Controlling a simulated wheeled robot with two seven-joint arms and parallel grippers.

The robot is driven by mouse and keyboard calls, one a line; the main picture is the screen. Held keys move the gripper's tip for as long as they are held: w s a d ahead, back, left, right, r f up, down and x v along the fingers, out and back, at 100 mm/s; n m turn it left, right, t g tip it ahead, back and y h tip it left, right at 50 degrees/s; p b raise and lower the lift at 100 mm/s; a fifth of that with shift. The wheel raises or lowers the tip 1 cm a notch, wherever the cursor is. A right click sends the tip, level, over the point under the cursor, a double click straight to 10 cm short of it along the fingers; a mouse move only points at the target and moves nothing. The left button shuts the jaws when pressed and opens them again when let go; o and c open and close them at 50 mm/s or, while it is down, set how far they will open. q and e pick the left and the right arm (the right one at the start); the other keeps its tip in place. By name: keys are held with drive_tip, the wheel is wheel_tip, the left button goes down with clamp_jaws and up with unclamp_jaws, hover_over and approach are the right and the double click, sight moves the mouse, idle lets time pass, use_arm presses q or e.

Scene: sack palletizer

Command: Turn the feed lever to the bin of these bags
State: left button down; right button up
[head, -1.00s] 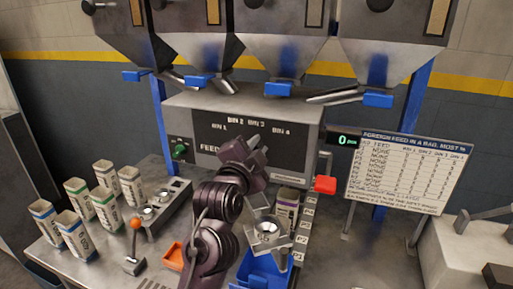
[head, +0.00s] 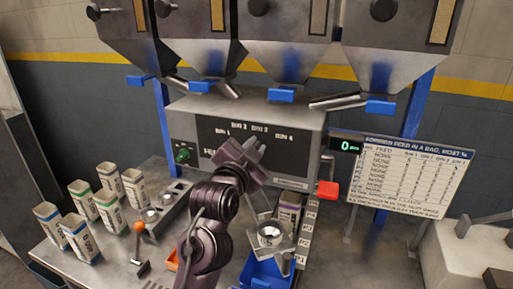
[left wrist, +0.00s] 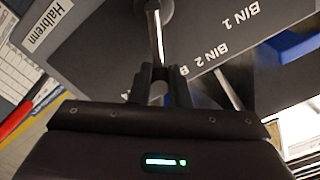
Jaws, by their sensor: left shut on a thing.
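My left gripper (head: 252,152) is in front of the dark feed panel (head: 272,158), just below its bin labels. In the left wrist view its fingers (left wrist: 159,84) are shut on the feed lever (left wrist: 156,35), a bright metal rod. My gripper hides the lever in the head view, and I cannot tell which label it points at. BIN 1 and BIN 2 read clearly in the left wrist view. Several open bags (head: 82,238) stand upright at the left of the table. Another bag (head: 289,213) stands under the machine. My right gripper is not in view.
Hoppers (head: 285,45) with blue gates hang above the panel. A metal funnel (head: 270,234), a blue tray (head: 262,272) and an orange-knobbed lever (head: 139,228) are on the table. A red block (head: 327,189) juts out at the right, below a display (head: 346,144) reading 0.

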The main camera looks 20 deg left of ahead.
use_arm(q)
drive_tip(key=shift+a+r+n+p, duration=0.2)
drive_tip(key=shift+a+n, duration=0.15)
drive_tip(key=shift+n, duration=0.25)
drive_tip(key=shift+a+r+n+p, duration=0.15)
drive_tip(key=shift+a+n, duration=0.15)
drive_tip(key=shift+n, duration=0.3)
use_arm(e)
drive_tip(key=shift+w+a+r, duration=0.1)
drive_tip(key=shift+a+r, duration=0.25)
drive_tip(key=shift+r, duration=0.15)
use_arm(q)
drive_tip(key=shift+f, duration=0.1)
drive_tip(key=c, duration=1.4)
unclamp_jaws()
drive_tip(key=shift+o, duration=0.2)
drive_tip(key=s+b, duration=0.2)
drive_tip(key=s, duration=0.5)
drive_tip(key=shift+s+a, duration=0.2)
drive_tip(key=shift+s, duration=0.2)
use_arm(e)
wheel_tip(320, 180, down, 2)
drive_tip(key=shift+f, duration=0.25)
